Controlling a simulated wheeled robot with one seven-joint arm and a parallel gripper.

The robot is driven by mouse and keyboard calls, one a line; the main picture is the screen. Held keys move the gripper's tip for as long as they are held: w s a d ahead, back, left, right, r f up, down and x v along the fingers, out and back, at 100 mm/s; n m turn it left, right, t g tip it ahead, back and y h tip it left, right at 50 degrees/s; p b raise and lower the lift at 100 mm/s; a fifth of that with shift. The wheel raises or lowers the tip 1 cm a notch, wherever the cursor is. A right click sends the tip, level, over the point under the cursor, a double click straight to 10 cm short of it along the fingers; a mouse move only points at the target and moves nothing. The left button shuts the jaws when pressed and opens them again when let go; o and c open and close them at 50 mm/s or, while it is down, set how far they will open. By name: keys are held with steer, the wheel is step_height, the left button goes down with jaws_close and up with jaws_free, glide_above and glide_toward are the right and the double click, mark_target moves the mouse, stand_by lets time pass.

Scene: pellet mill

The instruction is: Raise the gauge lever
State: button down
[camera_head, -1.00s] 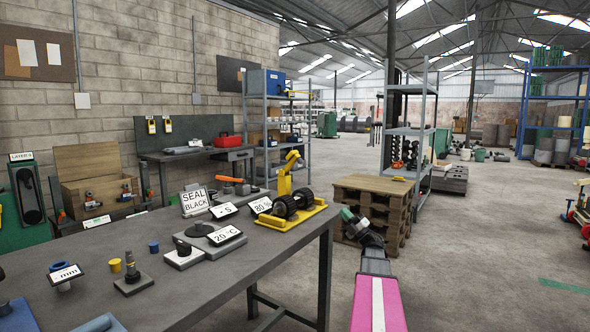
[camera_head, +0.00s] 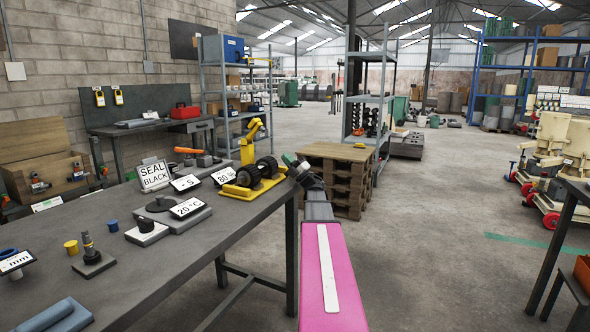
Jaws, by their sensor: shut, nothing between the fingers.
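I cannot tell for sure which part is the gauge lever. A lever-like orange handle (camera_head: 187,150) sits low at the back edge of the grey workbench (camera_head: 160,272). A yellow stand (camera_head: 251,141) with black rollers (camera_head: 257,172) on a yellow base is at the bench's far right corner. My gripper (camera_head: 294,163) is shut and empty, a dark shape with a green patch. In the picture it is just right of the yellow stand, in front of the pallets; its distance from the stand is unclear. My pink arm link hides the floor below it.
Signs reading "SEAL BLACK" (camera_head: 154,175), "20 °C" (camera_head: 187,207) and "mm" (camera_head: 16,262) stand on the bench among small fixtures. Stacked pallets (camera_head: 337,181) and a grey shelf (camera_head: 367,107) stand beyond. Another table (camera_head: 575,190) is at right. The floor between is clear.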

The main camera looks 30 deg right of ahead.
mark_target(265, 130)
steer(key=x, duration=1.2)
steer(key=shift+w+r, duration=0.1)
steer(key=shift+r, duration=0.05)
steer(key=shift+a+r, duration=0.1)
steer(key=shift+w+a+r, duration=0.15)
steer(key=shift+w+r, duration=0.1)
steer(key=shift+r, duration=0.35)
steer(key=shift+w+a+r, duration=0.15)
steer(key=shift+w+r, duration=0.05)
steer(key=shift+r, duration=0.45)
steer(key=shift+s+f, duration=0.1)
steer(key=shift+f, duration=0.05)
steer(key=shift+s, duration=0.1)
